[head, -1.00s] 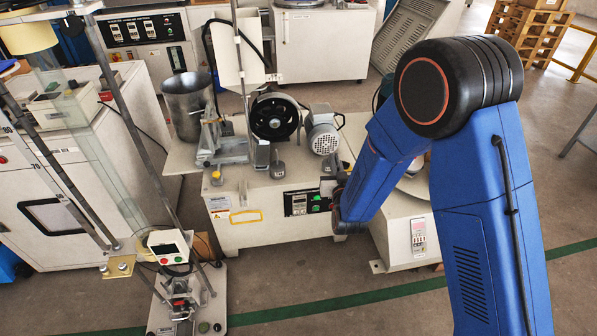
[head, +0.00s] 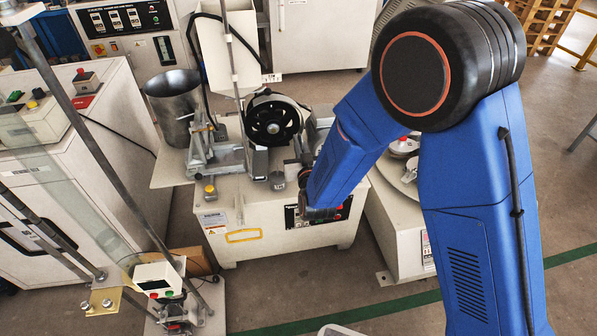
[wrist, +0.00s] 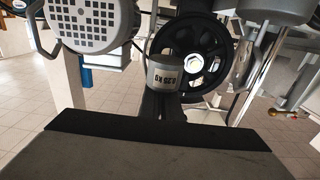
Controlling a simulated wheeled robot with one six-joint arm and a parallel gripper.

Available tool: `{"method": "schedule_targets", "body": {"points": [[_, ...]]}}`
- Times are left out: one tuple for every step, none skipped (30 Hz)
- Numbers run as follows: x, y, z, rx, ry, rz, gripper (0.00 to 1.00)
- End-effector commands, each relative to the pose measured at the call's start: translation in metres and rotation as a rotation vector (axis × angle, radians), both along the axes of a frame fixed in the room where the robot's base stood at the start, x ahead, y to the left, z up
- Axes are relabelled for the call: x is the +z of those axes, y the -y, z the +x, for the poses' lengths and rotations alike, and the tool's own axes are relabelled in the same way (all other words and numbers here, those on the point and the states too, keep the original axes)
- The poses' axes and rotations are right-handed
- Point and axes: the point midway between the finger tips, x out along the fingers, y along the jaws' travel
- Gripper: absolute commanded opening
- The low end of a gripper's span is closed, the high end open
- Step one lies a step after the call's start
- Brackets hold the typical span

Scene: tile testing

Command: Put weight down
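A small grey weight (wrist: 166,72) with a kilogram label, which reads upside down, is near the middle of the wrist view. The dark fingers of my gripper (wrist: 157,102) meet its lower edge there and appear shut on it. My arm partly covers this area. I cannot tell from the head view how far the held weight is from the surface.
A black wheel (head: 273,121) stands behind the weights; a motor (wrist: 90,25) is beside it. A metal pot (head: 176,103) and a vertical pole (head: 237,75) are also nearby. Open floor lies in front.

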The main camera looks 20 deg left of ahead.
Motion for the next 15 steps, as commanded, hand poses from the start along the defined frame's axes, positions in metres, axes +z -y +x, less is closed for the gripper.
{"method": "schedule_targets", "body": {"points": [[-0.005,0.000,0.000,0.000,0.000,-0.001,0.00],[-0.009,0.000,0.000,0.001,-0.001,-0.002,0.00],[-0.016,0.000,0.000,0.001,-0.002,-0.003,0.00],[-0.021,0.000,0.000,0.001,-0.002,-0.004,0.00],[-0.026,0.000,0.000,0.001,-0.002,-0.003,0.00],[-0.032,0.000,0.000,0.001,-0.001,-0.004,0.00],[-0.036,0.000,0.000,0.001,-0.002,-0.003,0.00],[-0.040,0.000,0.000,0.001,-0.002,-0.003,0.00],[-0.045,0.000,0.000,0.001,-0.001,-0.002,0.00],[-0.048,0.000,0.000,0.001,-0.001,-0.002,0.00],[-0.050,0.000,0.000,0.001,-0.001,-0.002,0.00],[-0.053,0.000,0.000,0.001,-0.001,-0.001,0.00],[-0.054,0.000,0.000,0.001,-0.001,-0.001,0.00],[-0.055,0.000,0.000,0.001,0.000,0.000,0.00],[-0.056,0.000,0.000,0.001,0.000,0.000,0.00]]}}
